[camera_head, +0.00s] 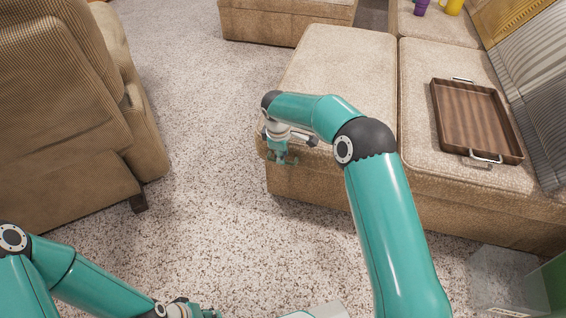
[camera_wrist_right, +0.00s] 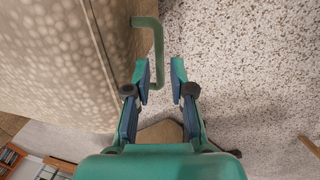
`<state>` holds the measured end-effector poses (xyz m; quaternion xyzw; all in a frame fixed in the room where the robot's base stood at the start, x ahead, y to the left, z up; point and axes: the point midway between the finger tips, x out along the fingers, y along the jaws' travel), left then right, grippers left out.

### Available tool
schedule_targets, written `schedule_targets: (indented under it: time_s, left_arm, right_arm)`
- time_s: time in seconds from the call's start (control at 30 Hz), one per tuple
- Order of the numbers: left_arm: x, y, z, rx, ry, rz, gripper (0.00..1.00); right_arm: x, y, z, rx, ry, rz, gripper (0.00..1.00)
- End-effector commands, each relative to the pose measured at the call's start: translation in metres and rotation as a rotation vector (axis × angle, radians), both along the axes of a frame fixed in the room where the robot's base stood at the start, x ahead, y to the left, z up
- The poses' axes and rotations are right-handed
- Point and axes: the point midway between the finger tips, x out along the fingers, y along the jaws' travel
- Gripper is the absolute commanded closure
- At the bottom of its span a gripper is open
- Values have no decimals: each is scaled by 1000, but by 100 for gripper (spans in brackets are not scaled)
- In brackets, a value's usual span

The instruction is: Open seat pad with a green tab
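The beige seat pad (camera_head: 345,62) lies flat on the sofa's left section, and its side fills the left of the right wrist view (camera_wrist_right: 60,60). A green tab (camera_wrist_right: 158,45) shaped like a loop sticks out from the pad's edge; in the head view I cannot make it out from my gripper. My right gripper (camera_head: 281,160) is at the pad's front left edge. In the right wrist view its fingers (camera_wrist_right: 161,75) are apart, with the tab's lower end between them. My left gripper (camera_head: 192,312) is at the bottom edge, partly cut off; its fingers are unclear.
A wooden tray (camera_head: 475,118) with metal handles lies on the neighbouring pad (camera_head: 425,75). Purple (camera_head: 421,7) and yellow (camera_head: 453,6) items stand farther back. A brown armchair (camera_head: 70,110) is at the left. Speckled carpet (camera_head: 210,110) between armchair and sofa is clear.

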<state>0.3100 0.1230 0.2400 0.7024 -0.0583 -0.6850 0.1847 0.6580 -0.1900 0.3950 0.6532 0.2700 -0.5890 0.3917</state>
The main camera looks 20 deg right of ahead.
Motion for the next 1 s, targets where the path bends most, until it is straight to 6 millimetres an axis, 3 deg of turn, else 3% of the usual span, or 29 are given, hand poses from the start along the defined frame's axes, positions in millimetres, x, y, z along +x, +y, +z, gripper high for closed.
schedule_targets:
  time_s: [0.03,0.2,0.57,0.7,1.0]
  left_arm:
    - [0,0,-6,0,0,0,65]
    - [0,0,-11,0,0,0,65]
    - [0,0,-11,0,0,0,65]
    - [0,0,-11,0,0,0,65]
    - [0,0,-11,0,0,0,65]
  right_arm:
    - [1,-1,-11,0,0,-1,77]
    - [4,-3,-24,0,0,-1,77]
    - [5,-4,-27,0,-1,-2,77]
    - [5,-4,-27,0,-1,-2,99]
    - [4,-4,-27,0,0,-2,100]
